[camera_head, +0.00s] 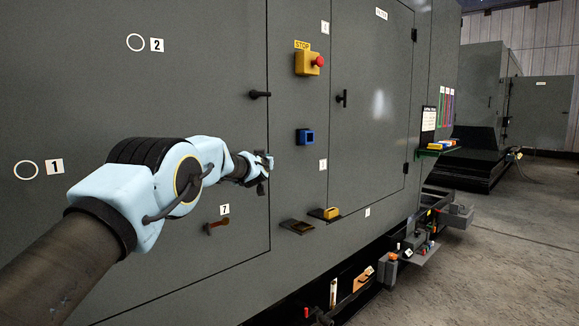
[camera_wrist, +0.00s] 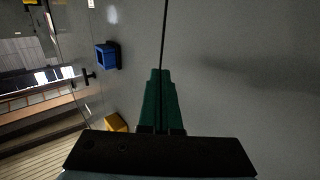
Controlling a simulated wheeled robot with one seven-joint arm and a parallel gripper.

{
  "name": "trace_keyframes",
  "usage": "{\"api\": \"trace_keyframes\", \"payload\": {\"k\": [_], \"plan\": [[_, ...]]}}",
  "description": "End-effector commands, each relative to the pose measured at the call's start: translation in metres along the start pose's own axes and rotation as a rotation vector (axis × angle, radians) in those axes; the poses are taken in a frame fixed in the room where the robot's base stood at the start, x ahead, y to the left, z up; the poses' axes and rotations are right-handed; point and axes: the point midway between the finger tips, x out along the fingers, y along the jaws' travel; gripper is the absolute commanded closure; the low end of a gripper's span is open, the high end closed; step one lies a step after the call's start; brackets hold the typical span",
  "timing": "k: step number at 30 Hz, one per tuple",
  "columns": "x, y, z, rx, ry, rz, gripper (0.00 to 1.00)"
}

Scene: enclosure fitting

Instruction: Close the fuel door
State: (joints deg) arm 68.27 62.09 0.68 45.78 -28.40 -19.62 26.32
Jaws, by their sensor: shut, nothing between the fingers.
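My gripper (camera_head: 264,164) is raised in front of the grey enclosure wall, at the vertical seam left of the blue box. In the wrist view its green fingers (camera_wrist: 159,74) are together and empty, pointing at the wall; I cannot tell whether they touch it. No part is labelled as the fuel door. A small dark flap (camera_head: 297,227) sticks out low on the wall, below and right of my gripper, and may be it. A yellow-topped fitting (camera_head: 331,213) sits just right of the flap and also shows in the wrist view (camera_wrist: 115,123). The flap is hidden in the wrist view.
A blue square box (camera_head: 305,137) and a yellow stop box with red button (camera_head: 310,62) project from the wall. A black handle (camera_head: 260,94) is above my gripper; a brown handle (camera_head: 216,226) is below left.

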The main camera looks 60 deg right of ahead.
Motion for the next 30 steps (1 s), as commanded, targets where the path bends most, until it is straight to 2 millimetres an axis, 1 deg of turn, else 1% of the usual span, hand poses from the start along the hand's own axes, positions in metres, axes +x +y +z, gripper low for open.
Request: {"api": "trace_keyframes", "payload": {"k": [1, 5, 15, 21, 30], "plan": [[-0.004, 0.006, 0.000, 0.000, 0.001, 0.002, 1.00], [-0.014, 0.016, 0.002, 0.000, -0.001, 0.002, 1.00], [-0.053, 0.058, 0.003, 0.000, -0.003, 0.005, 1.00], [-0.064, 0.069, 0.003, -0.001, -0.004, 0.004, 1.00], [-0.065, 0.070, 0.003, -0.001, -0.004, 0.003, 1.00]]}}
